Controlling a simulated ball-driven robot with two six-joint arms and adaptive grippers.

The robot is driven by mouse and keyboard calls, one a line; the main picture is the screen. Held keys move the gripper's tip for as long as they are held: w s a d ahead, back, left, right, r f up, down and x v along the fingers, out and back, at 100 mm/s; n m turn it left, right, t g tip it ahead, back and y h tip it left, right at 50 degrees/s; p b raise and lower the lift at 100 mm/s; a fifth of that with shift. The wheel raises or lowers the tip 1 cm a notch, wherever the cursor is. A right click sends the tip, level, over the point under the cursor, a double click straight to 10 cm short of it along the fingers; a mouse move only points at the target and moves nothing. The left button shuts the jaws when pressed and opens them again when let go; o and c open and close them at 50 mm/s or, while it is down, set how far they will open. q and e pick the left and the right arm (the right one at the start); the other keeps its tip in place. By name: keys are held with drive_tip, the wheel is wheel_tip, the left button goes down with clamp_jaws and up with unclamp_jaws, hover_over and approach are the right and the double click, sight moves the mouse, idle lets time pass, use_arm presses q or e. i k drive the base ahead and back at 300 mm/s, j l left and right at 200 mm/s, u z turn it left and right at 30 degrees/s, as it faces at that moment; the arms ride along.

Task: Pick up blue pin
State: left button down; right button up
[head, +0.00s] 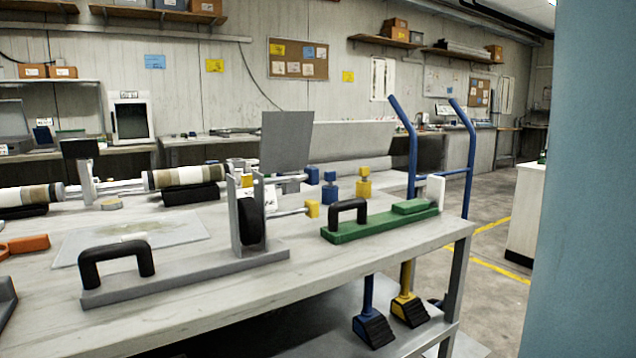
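A small blue block with a narrow neck and wider base (329,190) stands upright near the far right edge of the table. A second blue block-shaped end (313,176) sits just left of it, at the end of a horizontal rod behind the grey bracket. I cannot tell for sure which is the blue pin. A yellow block of similar shape (363,184) stands to the right. A yellow rod end (312,209) sticks out in front of them. Neither of my grippers shows in the head view.
The grey upright bracket (247,215) and black-handled grey plate (190,278) stand left of the blue pieces. A green base with black handle (375,229) lies in front. Striped core cylinders (185,177) lie left. A blue-framed cart (472,150) stands beyond the table.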

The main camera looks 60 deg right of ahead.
sight(329, 176)
drive_tip(key=z, duration=1.95)
drive_tip(key=l+u, duration=0.15)
drive_tip(key=u, duration=0.25)
drive_tip(key=i+l+u, duration=0.1)
drive_tip(key=u, duration=0.3)
drive_tip(key=l+u, duration=0.25)
drive_tip(key=u, duration=0.15)
drive_tip(key=l+u, duration=0.2)
drive_tip(key=u, duration=0.2)
